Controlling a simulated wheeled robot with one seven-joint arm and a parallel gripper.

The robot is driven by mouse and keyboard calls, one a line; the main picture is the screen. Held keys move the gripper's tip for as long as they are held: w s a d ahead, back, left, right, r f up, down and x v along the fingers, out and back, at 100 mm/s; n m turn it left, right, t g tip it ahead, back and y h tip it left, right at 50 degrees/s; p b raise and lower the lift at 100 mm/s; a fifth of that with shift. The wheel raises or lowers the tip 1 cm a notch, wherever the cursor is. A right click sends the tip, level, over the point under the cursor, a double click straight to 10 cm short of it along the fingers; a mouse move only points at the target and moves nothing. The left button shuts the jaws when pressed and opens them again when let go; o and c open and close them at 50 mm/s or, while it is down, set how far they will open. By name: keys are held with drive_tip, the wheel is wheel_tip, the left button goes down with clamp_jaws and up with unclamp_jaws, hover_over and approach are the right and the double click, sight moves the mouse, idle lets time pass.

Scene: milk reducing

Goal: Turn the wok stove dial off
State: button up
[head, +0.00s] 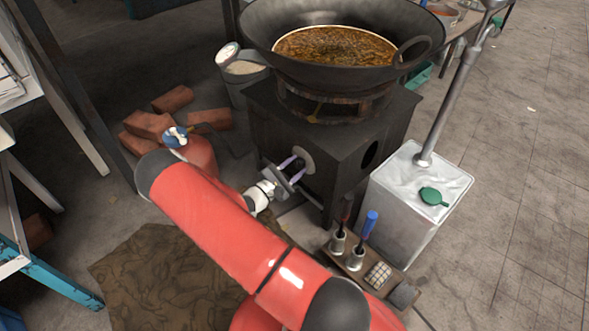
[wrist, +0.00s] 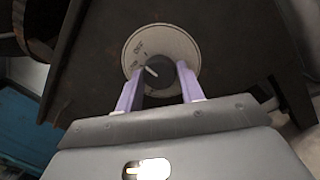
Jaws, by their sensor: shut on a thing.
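The wok stove (head: 345,150) is a dark box with a large black wok (head: 340,65) on top. Its dial (wrist: 160,74) is a dark round knob with a white pointer line, set on a pale round plate with markings (wrist: 150,45). The pointer slants to the upper left in the wrist view. The plate also shows on the stove's front in the head view (head: 303,159). My gripper (wrist: 161,88), with two pale purple fingers, is shut on the dial, one finger on each side. It also shows in the head view (head: 294,168). The knob's lower part is hidden.
A white metal can (head: 405,215) with a green cap stands right of the stove. A small board with screwdriver-like tools (head: 355,262) lies in front of it. Bricks (head: 150,125) and a red gas bottle (head: 195,152) are on the left. A brown cloth (head: 160,275) lies on the floor.

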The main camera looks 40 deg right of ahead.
drive_tip(key=shift+m, duration=0.5)
drive_tip(key=o, duration=1)
drive_tip(key=shift+a, duration=0.1)
drive_tip(key=s+a, duration=0.1)
drive_tip(key=a, duration=0.6)
drive_tip(key=shift+a+f, duration=0.3)
drive_tip(key=shift+f, duration=0.1)
drive_tip(key=shift+s+r, duration=0.1)
drive_tip(key=shift+r, duration=0.05)
